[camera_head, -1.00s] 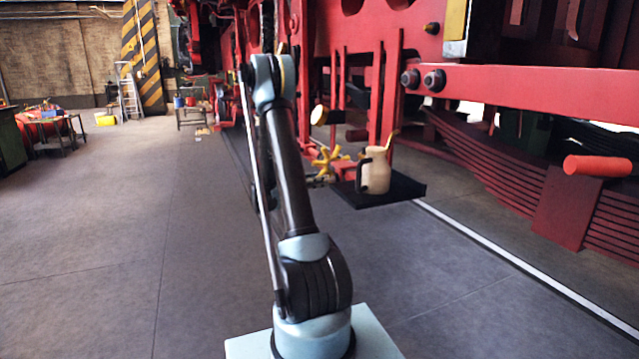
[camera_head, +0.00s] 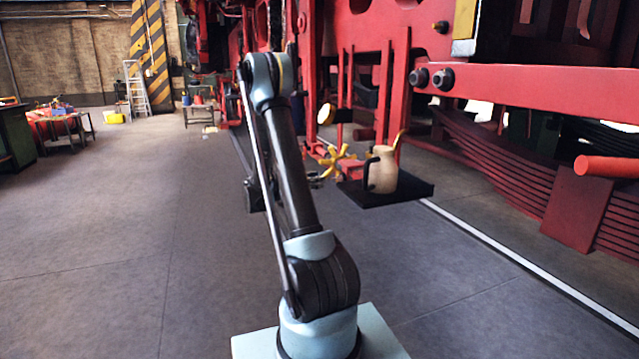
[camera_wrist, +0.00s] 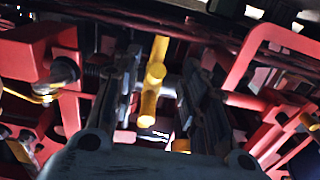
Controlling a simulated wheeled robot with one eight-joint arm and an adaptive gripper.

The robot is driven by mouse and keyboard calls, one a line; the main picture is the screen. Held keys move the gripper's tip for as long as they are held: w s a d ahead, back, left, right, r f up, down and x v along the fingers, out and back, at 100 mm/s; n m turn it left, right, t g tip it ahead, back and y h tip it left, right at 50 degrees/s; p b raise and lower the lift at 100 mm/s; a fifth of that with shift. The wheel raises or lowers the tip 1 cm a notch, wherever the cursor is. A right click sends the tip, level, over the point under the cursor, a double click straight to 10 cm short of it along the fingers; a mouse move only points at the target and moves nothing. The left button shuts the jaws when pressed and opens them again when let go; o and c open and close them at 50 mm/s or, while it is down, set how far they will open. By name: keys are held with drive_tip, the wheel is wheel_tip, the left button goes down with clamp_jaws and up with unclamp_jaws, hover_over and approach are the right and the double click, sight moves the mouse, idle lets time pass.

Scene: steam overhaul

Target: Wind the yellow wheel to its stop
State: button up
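The yellow wheel (camera_head: 337,161) is small, with several knobbed spokes, and sits low at the side of the red locomotive frame. In the head view my gripper (camera_head: 316,179) is beside its lower left, partly hidden by my arm. In the wrist view my gripper (camera_wrist: 163,98) is open, with its two dark fingers apart. A yellow spoke (camera_wrist: 152,92) shows between the fingers, with gaps on both sides. I cannot tell how deep between them it reaches.
A cream jug (camera_head: 384,172) stands on a black shelf (camera_head: 412,190) just right of the wheel. Red upright bars (camera_head: 384,95) rise behind it.

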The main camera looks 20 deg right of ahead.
sight(323, 163)
drive_tip(key=shift+a, duration=0.2)
wheel_tip(323, 163, up, 7)
drive_tip(key=a, duration=0.2)
drive_tip(key=shift+w+d, duration=0.1)
drive_tip(key=shift+d, duration=3)
clamp_jaws()
drive_tip(key=shift+r, duration=0.1)
drive_tip(key=shift+f, duration=0.2)
